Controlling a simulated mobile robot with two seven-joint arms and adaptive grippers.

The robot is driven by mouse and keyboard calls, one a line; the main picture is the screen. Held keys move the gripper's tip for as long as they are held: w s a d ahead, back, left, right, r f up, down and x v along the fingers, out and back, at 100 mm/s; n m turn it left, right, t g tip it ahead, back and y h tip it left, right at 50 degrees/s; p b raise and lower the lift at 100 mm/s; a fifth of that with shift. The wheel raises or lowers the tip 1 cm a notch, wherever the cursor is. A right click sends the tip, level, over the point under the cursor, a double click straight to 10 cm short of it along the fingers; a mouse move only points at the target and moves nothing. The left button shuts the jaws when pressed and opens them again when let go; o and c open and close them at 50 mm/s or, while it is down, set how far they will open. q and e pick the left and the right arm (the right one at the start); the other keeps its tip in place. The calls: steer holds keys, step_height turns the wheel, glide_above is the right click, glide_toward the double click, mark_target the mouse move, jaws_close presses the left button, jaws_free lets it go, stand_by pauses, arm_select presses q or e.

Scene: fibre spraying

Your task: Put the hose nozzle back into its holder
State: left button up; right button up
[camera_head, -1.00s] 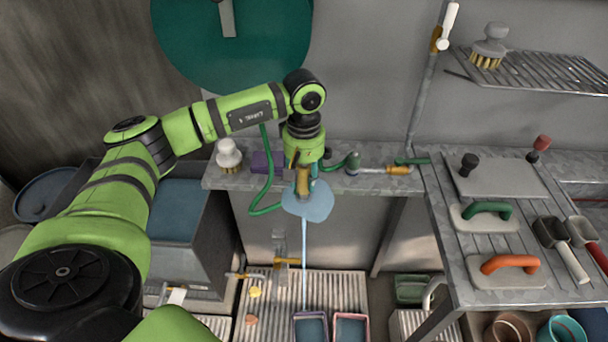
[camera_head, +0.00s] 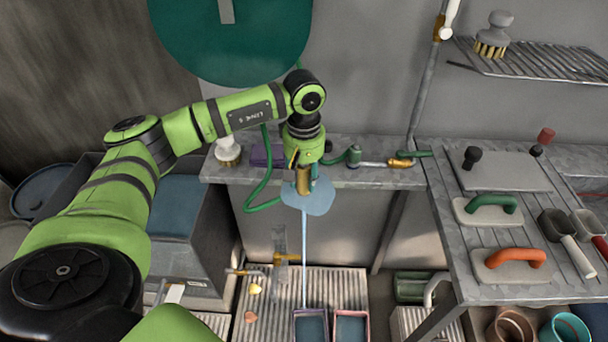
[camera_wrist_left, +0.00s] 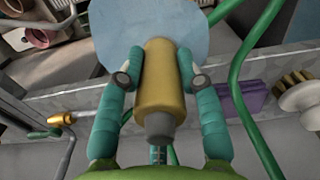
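My left gripper (camera_wrist_left: 160,62) has its two teal fingers on either side of a brass cylinder with a grey end, the hose nozzle (camera_wrist_left: 160,90), and appears shut on it. In the head view the nozzle (camera_head: 303,181) hangs below my left wrist, just in front of the ledge. A pale blue disc (camera_head: 308,201) is at its lower end, with a thin pale blue streak running down from it. A green hose (camera_head: 264,180) loops beside the nozzle. I cannot tell which thing is the holder. My right gripper is not in view.
On the ledge (camera_head: 342,178) are a white brush (camera_head: 227,151), a purple block (camera_head: 260,155) and a brass-and-grey fitting (camera_head: 400,163). Two small trays (camera_head: 351,313) stand below on ribbed grating. The metal table (camera_head: 455,240) at right holds scrapers and trowels.

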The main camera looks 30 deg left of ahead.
arm_select(q)
steer(key=o, duration=0.3)
step_height(320, 180, up, 12)
steer(key=shift+r, duration=0.1)
stand_by(0.5)
stand_by(0.3)
